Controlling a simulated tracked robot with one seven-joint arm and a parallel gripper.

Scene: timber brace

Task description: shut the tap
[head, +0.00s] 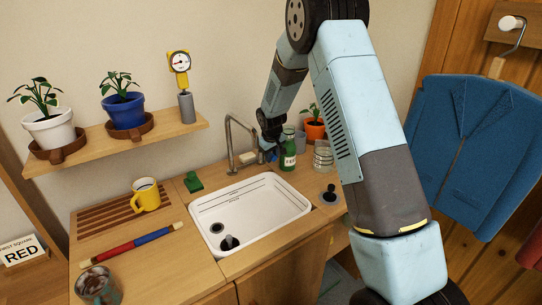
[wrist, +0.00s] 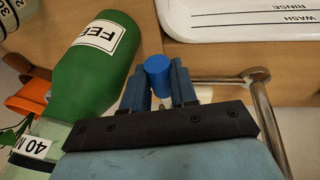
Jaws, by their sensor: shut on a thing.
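The metal tap (head: 231,143) stands behind the white sink (head: 265,208), its tall spout bent over the basin. In the wrist view its metal pipe (wrist: 266,110) rises at the right, and a bar (wrist: 225,79) runs from it towards my gripper (wrist: 160,86). A blue cylindrical knob (wrist: 157,73), apparently the end of the tap's lever, sits between my two fingers, and they are shut on it. In the head view my gripper (head: 271,152) is small and partly hidden at the right of the tap. I cannot make out any running water.
A green bottle (head: 288,154) stands close beside my gripper; it is large in the wrist view (wrist: 95,65). A glass jar (head: 323,157) and an orange plant pot (head: 315,130) are to its right. A green block (head: 193,182) and yellow mug (head: 146,195) lie left of the sink.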

